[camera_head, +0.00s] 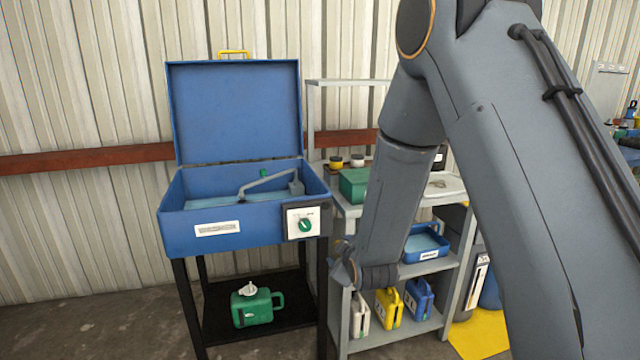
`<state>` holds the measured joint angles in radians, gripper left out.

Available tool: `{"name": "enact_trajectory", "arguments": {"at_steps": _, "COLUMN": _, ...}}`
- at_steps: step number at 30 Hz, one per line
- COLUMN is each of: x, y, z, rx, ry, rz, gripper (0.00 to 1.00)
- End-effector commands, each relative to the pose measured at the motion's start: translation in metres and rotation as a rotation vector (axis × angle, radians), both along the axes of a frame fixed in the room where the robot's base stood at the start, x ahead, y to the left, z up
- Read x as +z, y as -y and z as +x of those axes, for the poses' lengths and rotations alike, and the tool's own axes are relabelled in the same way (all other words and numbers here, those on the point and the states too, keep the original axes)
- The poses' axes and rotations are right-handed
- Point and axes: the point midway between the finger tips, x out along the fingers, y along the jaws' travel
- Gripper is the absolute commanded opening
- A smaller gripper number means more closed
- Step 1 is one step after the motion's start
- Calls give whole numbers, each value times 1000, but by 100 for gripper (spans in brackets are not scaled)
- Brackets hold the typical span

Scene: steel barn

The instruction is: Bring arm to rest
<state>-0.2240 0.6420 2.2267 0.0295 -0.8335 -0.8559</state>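My grey arm fills the right half of the head view, bent at the top with its forearm hanging down. At its lower end, my gripper (345,267) shows only as a small dark shape, in front of the grey shelf's left side and right of the blue parts washer. Its fingers are too small and turned too far away to tell whether they are open or shut. I see nothing clearly held in it.
The blue parts washer (240,235) stands left with its lid (235,110) raised. A green jug (256,306) sits on its lower shelf. The grey shelf unit (405,338) behind my arm holds a green box (353,186), a blue tray (425,246) and several small jugs.

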Motion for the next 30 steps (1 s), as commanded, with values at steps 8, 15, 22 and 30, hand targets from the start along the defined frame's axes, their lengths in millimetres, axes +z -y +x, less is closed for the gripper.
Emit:
{"name": "enact_trajectory", "arguments": {"at_steps": 8, "x": 12, "y": 71, "z": -104, "rx": -299, "ry": -473, "rz": 201, "gripper": 49}}
{"name": "enact_trajectory", "arguments": {"at_steps": 15, "x": 31, "y": 118, "z": -234, "rx": -639, "ry": -842, "rz": 326, "gripper": 49}}
{"name": "enact_trajectory", "arguments": {"at_steps": 22, "x": 49, "y": 137, "z": -325, "rx": -884, "ry": -1051, "rz": 372, "gripper": 49}}
{"name": "enact_trajectory", "arguments": {"at_steps": 30, "x": 53, "y": 139, "z": -346, "rx": -942, "ry": -1097, "rz": 376, "gripper": 49}}
